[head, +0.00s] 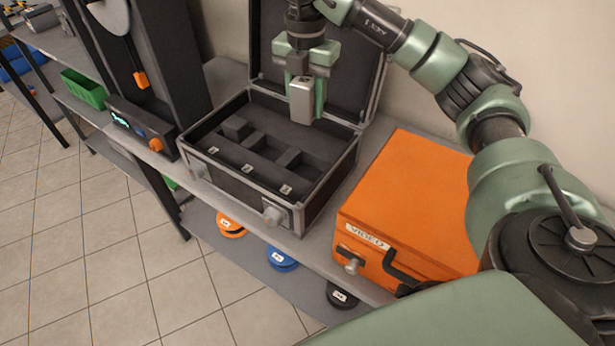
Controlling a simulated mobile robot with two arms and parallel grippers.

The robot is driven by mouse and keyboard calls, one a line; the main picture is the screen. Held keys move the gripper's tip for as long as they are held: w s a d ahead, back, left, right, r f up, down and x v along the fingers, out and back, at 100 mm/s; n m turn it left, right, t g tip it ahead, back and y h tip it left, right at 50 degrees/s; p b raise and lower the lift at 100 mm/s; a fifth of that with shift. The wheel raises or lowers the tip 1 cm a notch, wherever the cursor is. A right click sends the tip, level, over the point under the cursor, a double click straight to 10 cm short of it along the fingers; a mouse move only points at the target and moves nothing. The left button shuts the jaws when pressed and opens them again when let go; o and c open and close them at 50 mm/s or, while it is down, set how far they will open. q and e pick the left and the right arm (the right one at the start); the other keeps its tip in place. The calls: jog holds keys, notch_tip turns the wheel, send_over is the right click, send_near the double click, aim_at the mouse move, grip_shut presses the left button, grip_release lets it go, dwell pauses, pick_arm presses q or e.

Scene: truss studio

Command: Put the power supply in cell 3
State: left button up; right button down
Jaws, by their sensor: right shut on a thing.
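The power supply (303,101) is a small silver-grey block. My right gripper (305,80) is shut on it and holds it upright above the right part of the open black case (318,196). The case has a dark insert with several cells and a row of small white number labels (247,168) along the front. The rightmost label (286,190) is too small to read for certain. The held block is apart from the insert. My left gripper is not in view.
An orange case (405,190) labelled VIDEO stands right of the black case. A dark machine with an orange knob (155,145) stands to the left. A green bin (84,88) is farther left. Orange (231,228), blue (281,260) and black (341,296) round items lie below the shelf edge.

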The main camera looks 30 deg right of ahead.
jog(key=shift+w+d+r+m, duration=0.1)
jog(key=shift+d+m, duration=0.05)
jog(key=shift+m, duration=0.45)
jog(key=shift+f, duration=0.25)
notch_tip(320, 180, down, 6)
jog(key=b, duration=0.2)
jog(key=p, duration=0.2)
send_over(307, 177)
jog(key=shift+m, duration=0.3)
notch_tip(307, 177, down, 8)
jog(key=shift+f, duration=0.25)
notch_tip(307, 177, down, 5)
jog(key=shift+r, duration=0.2)
jog(key=shift+f, duration=0.15)
jog(key=shift+f, duration=0.1)
